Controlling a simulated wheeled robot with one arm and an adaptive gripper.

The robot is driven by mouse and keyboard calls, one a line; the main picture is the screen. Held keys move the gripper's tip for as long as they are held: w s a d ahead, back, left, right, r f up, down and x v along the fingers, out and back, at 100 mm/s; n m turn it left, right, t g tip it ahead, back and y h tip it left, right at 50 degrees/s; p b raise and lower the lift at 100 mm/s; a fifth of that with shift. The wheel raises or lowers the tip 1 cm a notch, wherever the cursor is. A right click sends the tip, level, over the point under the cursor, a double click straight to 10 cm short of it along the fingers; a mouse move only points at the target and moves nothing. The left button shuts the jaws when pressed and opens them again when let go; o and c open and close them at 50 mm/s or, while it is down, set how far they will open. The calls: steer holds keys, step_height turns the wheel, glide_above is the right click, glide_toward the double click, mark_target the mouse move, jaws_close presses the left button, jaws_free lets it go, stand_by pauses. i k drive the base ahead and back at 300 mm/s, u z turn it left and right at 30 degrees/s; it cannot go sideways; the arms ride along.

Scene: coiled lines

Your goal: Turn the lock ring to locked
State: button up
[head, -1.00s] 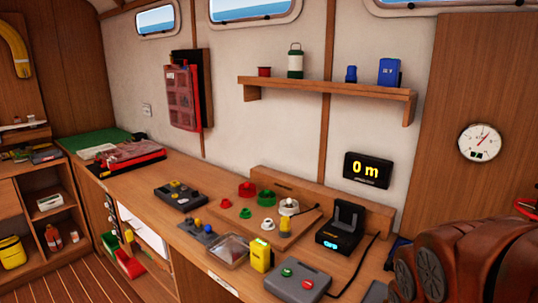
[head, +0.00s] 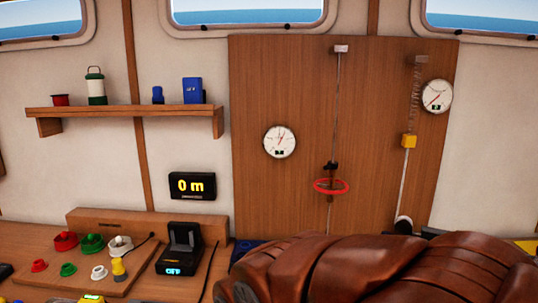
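No part in the head view is clearly marked as the lock ring. A red ring (head: 331,186) sits around a thin vertical rod on the wooden wall panel, with a black piece just above it. On the board at the lower left are round red (head: 65,241), green (head: 92,244) and white (head: 120,246) fittings, with smaller red, green, white and yellow pieces in front. A dark cable runs by the white fitting. Markings of locked or unlocked are too small to read. My gripper is not in view.
A black device (head: 183,248) with a lit display stands right of the board. A wall display (head: 192,186) reads 0 m. A shelf (head: 125,117) hangs at left.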

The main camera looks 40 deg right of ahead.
mark_target(331, 166)
steer(key=k, duration=0.25)
steer(key=z, duration=1.35)
